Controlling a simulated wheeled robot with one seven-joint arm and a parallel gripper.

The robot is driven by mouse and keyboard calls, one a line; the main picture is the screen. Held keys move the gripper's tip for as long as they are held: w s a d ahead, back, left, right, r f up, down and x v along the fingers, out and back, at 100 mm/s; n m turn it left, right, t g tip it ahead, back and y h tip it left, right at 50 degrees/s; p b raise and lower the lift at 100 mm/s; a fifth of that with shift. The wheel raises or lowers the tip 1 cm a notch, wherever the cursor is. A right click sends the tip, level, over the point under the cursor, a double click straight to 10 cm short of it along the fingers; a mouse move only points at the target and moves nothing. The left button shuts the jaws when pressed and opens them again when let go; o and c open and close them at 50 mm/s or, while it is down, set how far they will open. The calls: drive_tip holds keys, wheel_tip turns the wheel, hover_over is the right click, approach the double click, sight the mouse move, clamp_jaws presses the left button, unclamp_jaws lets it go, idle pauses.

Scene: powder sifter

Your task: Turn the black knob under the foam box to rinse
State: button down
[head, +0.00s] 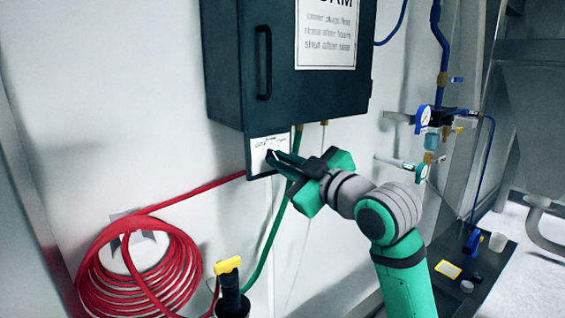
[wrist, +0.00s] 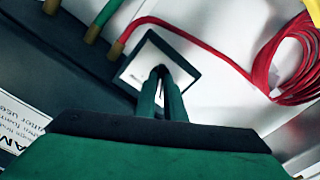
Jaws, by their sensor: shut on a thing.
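The dark foam box (head: 228,70) hangs on the wall in the head view, with a white label plate (head: 262,148) below its left part. The black knob (head: 270,156) is on that plate and is mostly hidden by my fingers. My gripper (head: 275,158) reaches in from the right and is shut on the knob. In the wrist view, the two green fingers of my gripper (wrist: 161,80) are close together over the plate (wrist: 150,60), with a little dark material at their tips. The knob's pointing direction and the plate's markings cannot be read.
A green hose (head: 268,240) drops beneath the box. A yellow-topped handle (head: 228,266) stands below. Blue pipework with gauges (head: 424,122) is at the right.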

drive_tip(key=m, duration=0.5)
drive_tip(key=shift+m, duration=0.4)
drive_tip(key=shift+d, duration=0.1)
idle(0.3)
drive_tip(key=c, duration=1.8)
unclamp_jaws()
drive_tip(key=shift+c, duration=0.2)
drive_tip(key=v, duration=1)
drive_tip(key=shift+s+d, duration=0.25)
drive_tip(key=shift+s, duration=0.05)
